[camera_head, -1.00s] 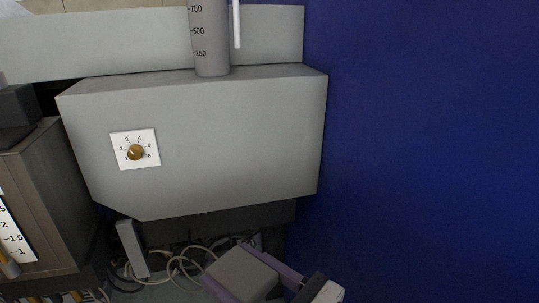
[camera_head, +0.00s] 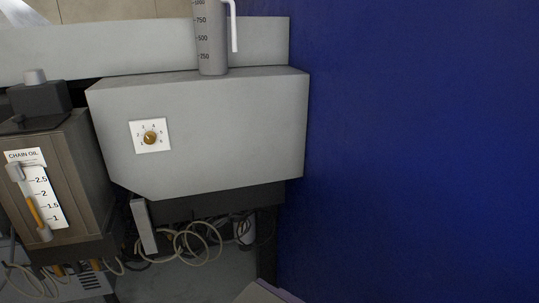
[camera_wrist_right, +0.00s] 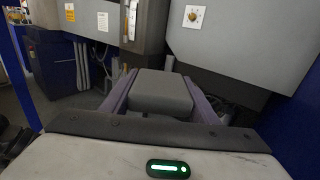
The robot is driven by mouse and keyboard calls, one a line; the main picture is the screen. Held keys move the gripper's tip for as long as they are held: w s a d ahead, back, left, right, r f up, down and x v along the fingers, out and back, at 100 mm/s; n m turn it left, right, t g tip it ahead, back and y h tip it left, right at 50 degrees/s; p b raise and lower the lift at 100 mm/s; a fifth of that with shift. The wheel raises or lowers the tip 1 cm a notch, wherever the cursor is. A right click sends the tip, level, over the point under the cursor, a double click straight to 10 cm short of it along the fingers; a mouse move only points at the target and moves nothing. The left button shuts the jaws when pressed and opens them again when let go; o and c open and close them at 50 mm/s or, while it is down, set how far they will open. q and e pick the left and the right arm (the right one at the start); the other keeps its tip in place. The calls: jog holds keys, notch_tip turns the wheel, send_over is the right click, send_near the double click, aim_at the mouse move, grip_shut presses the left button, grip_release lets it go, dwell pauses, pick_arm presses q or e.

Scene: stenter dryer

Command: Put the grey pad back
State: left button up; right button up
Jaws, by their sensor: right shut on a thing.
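The grey pad (camera_wrist_right: 162,92) is a rounded, flat-topped block between the two purple fingers of my right gripper (camera_wrist_right: 160,77) in the right wrist view. The fingers are shut on its left and right sides. In the head view only a small grey and purple piece of the held pad and gripper shows at the bottom edge, right of centre. My left gripper is not in view. I cannot make out the pad's place of rest.
A grey housing (camera_head: 235,140) with a dial (camera_head: 150,138) hangs ahead, a measuring jug (camera_head: 211,45) on top. A chain oil tank (camera_head: 85,180) stands at left. Looped cables (camera_head: 190,245) lie below. A blue wall (camera_head: 420,150) fills the right.

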jog(key=shift+d+f, duration=3.2)
jog(key=shift+d, duration=0.15)
jog(key=shift+s+d+m+t+h, duration=0.55)
jog(key=shift+s+d, duration=2.05)
jog(key=shift+s, duration=0.7)
jog(key=w+a+r+m+t+h, duration=0.2)
jog(key=w+r+m+t+h, duration=0.1)
jog(key=r, duration=0.5)
jog(key=shift+w+a+r+m+t+h, duration=0.4)
jog(key=shift+w+h, duration=0.35)
jog(key=shift+w, duration=0.4)
